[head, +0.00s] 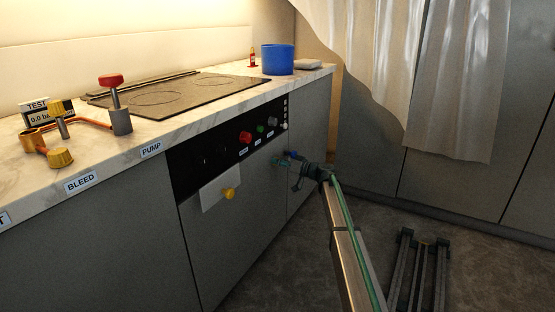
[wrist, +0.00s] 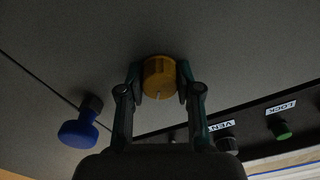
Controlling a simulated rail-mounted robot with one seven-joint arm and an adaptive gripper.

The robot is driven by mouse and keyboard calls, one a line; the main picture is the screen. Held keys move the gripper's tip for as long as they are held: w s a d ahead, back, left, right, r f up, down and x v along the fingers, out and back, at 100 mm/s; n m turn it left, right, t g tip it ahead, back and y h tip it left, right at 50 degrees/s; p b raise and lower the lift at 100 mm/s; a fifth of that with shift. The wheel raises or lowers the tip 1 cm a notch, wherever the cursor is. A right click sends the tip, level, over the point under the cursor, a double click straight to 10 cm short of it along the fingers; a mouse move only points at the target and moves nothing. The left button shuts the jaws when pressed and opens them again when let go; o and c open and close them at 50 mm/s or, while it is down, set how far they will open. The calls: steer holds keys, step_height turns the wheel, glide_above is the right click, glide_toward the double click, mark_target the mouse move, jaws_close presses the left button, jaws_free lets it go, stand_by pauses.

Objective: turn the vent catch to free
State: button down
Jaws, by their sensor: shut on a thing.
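My gripper (wrist: 160,85) is shut on a round orange-yellow knob (wrist: 159,76) in the wrist view, one finger on each side. The knob sits on a grey cabinet front and has a pale mark on its rim. It looks like the vent catch, but carries no readable label of its own. In the head view my gripper (head: 281,161) is at the cabinet front, right of the black control panel, and I cannot make out the held knob there. A "VENT" label (wrist: 232,125) is on the panel at the lower right of the wrist view.
A blue knob (wrist: 78,132) stands out close to my gripper on the left in the wrist view. A green button (wrist: 280,128) sits by the "LOCK" label. A yellow knob (head: 229,193) is on a white plate. The counter (head: 130,135) is above; a curtain (head: 440,90) hangs right.

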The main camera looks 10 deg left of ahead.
steer(key=m+p, duration=0.4)
steer(key=m, duration=0.1)
steer(key=shift+r+m, duration=0.15)
steer(key=shift+m, duration=0.15)
steer(key=shift+f+m+p, duration=0.2)
steer(key=shift+m+p, duration=1.35)
steer(key=shift+m, duration=0.65)
steer(key=c, duration=0.8)
jaws_free()
steer(key=shift+o, duration=0.2)
steer(key=v, duration=1.2)
steer(key=shift+f, duration=0.1)
